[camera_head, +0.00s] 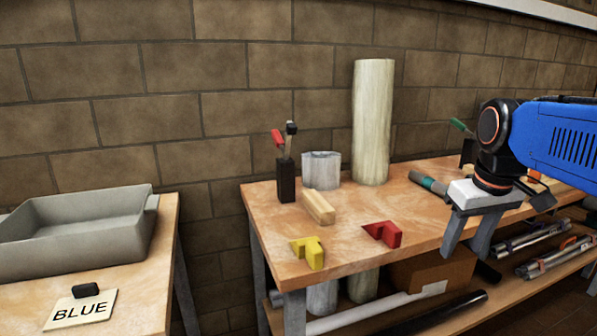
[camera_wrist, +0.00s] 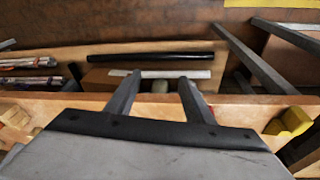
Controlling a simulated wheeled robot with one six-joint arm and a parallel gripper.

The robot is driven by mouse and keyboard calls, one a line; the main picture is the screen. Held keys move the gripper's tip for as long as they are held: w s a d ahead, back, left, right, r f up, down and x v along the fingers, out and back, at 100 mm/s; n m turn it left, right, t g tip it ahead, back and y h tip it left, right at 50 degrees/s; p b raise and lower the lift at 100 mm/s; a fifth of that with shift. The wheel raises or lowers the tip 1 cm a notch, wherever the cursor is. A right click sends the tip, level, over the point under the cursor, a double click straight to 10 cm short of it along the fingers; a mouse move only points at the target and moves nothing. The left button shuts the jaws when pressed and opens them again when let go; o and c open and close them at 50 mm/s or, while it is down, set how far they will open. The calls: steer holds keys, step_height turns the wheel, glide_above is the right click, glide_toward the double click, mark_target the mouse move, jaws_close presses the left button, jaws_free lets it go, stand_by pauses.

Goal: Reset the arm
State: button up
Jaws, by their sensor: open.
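My gripper (camera_head: 462,246) hangs at the front edge of the wooden workbench (camera_head: 350,225), on the right in the head view, with its two grey fingers pointing down. The fingers are apart and nothing is between them. In the wrist view my gripper (camera_wrist: 160,80) shows its open fingers over the bench edge, with the lower shelf behind them. The blue arm link above it is mine. A red piece (camera_head: 383,233) and a yellow piece (camera_head: 308,252) lie on the bench to the left of the gripper, apart from it.
A wooden block (camera_head: 318,206), a black tool holder (camera_head: 286,181), a grey cylinder (camera_head: 321,170) and a tall post (camera_head: 371,120) stand behind. Pipes and a box (camera_head: 430,272) fill the lower shelf.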

steer(key=s+a+f+m+t, duration=0.1)
steer(key=s+a+f, duration=0.3)
steer(key=s+f, duration=0.8)
step_height(320, 180, down, 2)
steer(key=shift+s+a+f+m+t, duration=0.2)
steer(key=shift+m+t, duration=0.1)
steer(key=shift+t, duration=0.2)
